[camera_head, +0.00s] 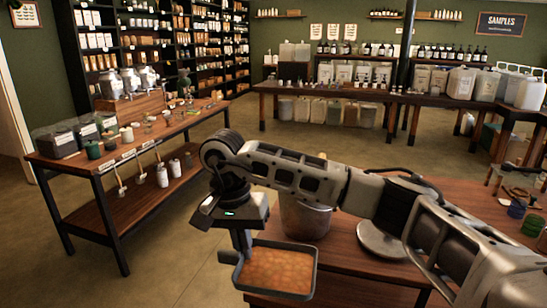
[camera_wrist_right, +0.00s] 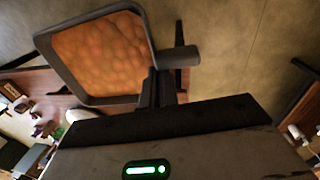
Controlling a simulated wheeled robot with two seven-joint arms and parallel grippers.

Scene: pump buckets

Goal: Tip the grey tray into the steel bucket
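The grey tray (camera_head: 317,272) holds a layer of orange-brown contents and hangs in front of the bucket, near the table's left edge. In the right wrist view its grey rim (camera_wrist_right: 70,75) and full contents show, with a short grey handle (camera_wrist_right: 180,57) at one side. My right gripper (camera_head: 243,248) points down at the tray's rear left and appears shut on its handle; the fingers are dark in the wrist view (camera_wrist_right: 160,88). The steel bucket (camera_head: 305,220) stands upright on the wooden table, its top hidden by my right arm. My left gripper is out of view.
A round metal disc (camera_head: 385,242) lies right of the bucket on the wooden table (camera_head: 350,290). A display table (camera_head: 130,150) with jars is at the left, with open floor (camera_head: 170,235) between.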

